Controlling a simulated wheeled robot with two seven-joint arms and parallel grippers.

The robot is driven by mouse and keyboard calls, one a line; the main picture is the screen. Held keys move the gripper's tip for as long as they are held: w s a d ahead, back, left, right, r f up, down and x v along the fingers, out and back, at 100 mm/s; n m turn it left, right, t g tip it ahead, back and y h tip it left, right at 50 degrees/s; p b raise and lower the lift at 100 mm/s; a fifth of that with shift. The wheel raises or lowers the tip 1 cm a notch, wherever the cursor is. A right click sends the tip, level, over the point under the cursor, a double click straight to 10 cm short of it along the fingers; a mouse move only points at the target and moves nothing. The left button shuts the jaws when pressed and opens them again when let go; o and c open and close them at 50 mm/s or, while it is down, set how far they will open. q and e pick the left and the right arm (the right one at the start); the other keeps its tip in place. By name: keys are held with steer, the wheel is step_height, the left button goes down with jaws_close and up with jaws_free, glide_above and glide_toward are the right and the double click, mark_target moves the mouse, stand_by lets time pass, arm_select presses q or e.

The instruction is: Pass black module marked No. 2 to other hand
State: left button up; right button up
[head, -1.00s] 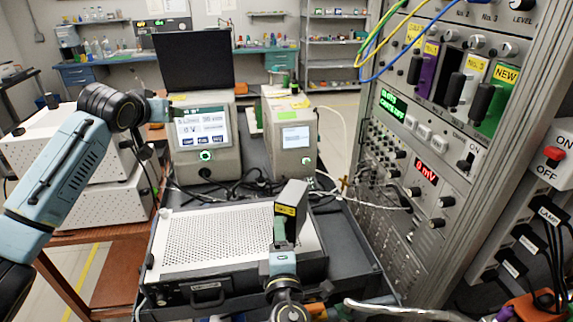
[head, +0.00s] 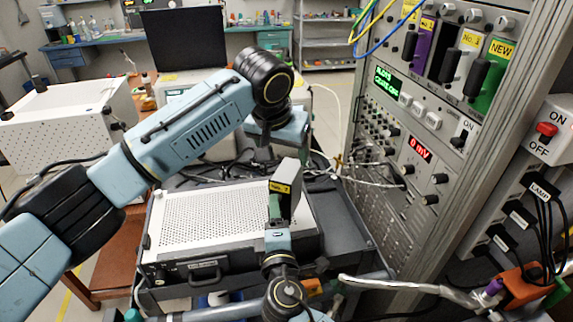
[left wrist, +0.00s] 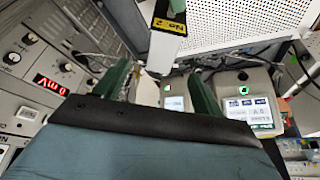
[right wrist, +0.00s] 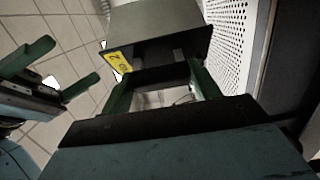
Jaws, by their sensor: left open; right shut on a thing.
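The black module (head: 296,179) with a yellow No. 2 label is held up above the perforated box. My right gripper (head: 276,206) is shut on its lower end. In the right wrist view the module (right wrist: 160,38) lies between the green fingers (right wrist: 160,88). My left gripper (head: 268,148) is just behind and left of the module, its fingers mostly hidden in the head view. In the left wrist view its green fingers (left wrist: 160,88) are spread and empty, with the module (left wrist: 168,30) beyond them. The right wrist view also shows the open left fingers (right wrist: 55,70), apart from the module.
The perforated metal box (head: 215,215) lies on the cart below. Monitors with screens stand behind my left arm. The instrument rack (head: 430,120) with coloured modules rises on the right. Cables (head: 240,175) lie behind the box.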

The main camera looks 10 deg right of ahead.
mark_target(289, 172)
arm_select(q)
steer(key=x, duration=0.9)
steer(key=shift+w+f, duration=0.2)
steer(key=shift+f, duration=0.05)
steer(key=shift+d, duration=0.1)
steer(key=c, duration=1.3)
arm_select(e)
steer(key=o, duration=1.5)
